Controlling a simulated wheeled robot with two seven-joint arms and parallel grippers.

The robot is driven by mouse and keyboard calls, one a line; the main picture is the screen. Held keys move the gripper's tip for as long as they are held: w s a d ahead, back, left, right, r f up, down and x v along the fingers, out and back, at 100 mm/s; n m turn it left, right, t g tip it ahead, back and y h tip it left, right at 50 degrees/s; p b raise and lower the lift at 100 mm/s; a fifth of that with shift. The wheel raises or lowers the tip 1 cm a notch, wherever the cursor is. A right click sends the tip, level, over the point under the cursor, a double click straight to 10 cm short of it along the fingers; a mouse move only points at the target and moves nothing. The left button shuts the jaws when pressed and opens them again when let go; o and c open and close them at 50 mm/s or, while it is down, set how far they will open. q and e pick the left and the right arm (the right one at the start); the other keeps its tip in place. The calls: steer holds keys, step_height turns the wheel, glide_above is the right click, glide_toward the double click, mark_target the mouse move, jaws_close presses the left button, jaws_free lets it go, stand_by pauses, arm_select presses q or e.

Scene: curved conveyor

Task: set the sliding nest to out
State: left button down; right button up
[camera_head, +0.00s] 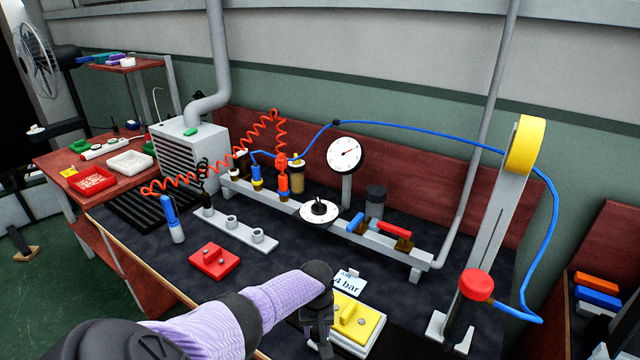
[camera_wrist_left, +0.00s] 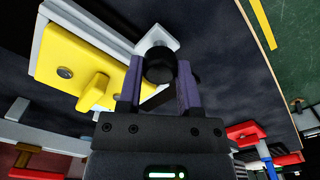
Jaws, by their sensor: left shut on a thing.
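The sliding nest shows as a pale grey block (camera_wrist_left: 92,22) under a yellow plate (camera_wrist_left: 62,62) in the left wrist view. The yellow plate (camera_head: 369,327) also shows at the lower middle of the head view. A black round knob (camera_wrist_left: 158,66) stands on a pale tab at the nest's end. My left gripper (camera_wrist_left: 160,82) has its two fingers on either side of the knob and is shut on it. In the head view my left gripper (camera_head: 318,325) is beside the yellow plate, and it hides the knob. My right gripper is not in view.
A red block (camera_head: 213,262) lies to the left. A grey rail with fittings and a dial gauge (camera_head: 345,154) runs behind.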

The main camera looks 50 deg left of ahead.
arm_select(q)
steer(key=shift+s+a, duration=0.1)
steer(key=shift+a, duration=0.1)
steer(key=shift+c, duration=1.4)
jaws_free()
steer(key=shift+a, duration=0.1)
steer(key=shift+r, duration=0.1)
step_height(320, 180, up, 9)
steer(key=p, duration=0.6)
steer(key=shift+r, duration=0.4)
